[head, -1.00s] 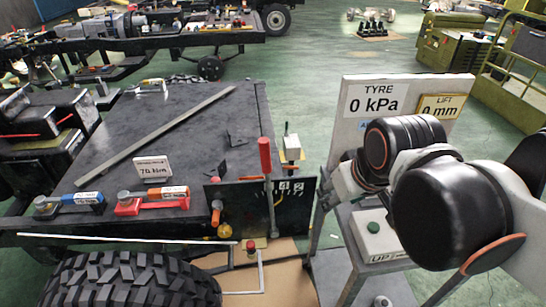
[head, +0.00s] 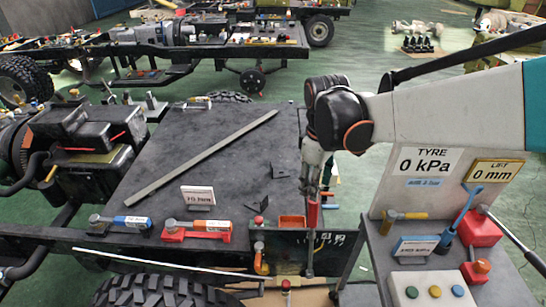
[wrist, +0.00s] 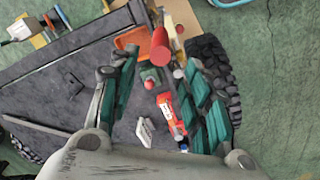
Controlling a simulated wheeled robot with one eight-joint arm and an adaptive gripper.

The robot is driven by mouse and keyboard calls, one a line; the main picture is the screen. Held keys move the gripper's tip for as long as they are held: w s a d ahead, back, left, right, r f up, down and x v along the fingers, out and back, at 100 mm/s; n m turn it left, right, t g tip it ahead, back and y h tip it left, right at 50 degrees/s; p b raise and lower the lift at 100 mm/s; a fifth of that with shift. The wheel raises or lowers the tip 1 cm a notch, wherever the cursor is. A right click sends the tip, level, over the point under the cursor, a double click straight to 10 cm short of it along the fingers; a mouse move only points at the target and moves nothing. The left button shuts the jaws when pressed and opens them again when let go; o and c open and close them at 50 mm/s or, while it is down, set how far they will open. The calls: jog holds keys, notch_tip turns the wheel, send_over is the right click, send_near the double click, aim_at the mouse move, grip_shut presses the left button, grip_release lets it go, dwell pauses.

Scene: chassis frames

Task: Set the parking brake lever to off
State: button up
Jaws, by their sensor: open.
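The parking brake lever, most likely the upright one with a red grip (head: 314,213), stands at the front right edge of the dark chassis deck, in front of a dark plate with white marks. In the wrist view the red grip (wrist: 160,47) is seen nearly end-on, between my finger tips. My gripper (head: 316,182) is just above the lever in the head view, pointing down. In the wrist view my gripper (wrist: 161,60) is open, one finger on each side of the grip, with gaps on both sides. I cannot tell whether the grip is at finger depth.
An orange tray (head: 292,222) and a small red knob (head: 258,221) sit left of the lever. Red (head: 197,231) and blue (head: 121,223) wrench-like tools lie farther left. A sign stand reading 0 kPa (head: 424,160) and a control cart with buttons stand at the right.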

aim_at(312, 214)
jog(key=f+b, duration=0.1)
jog(key=f, duration=0.3)
jog(key=f+b, duration=0.1)
jog(key=f, duration=0.4)
jog(key=f+b, duration=0.1)
jog(key=f, duration=0.3)
jog(key=shift+w+d+f+b, duration=0.15)
jog(key=shift+w+f+b, duration=0.1)
jog(key=shift+f+b, duration=0.1)
jog(key=shift+c, duration=0.6)
grip_shut()
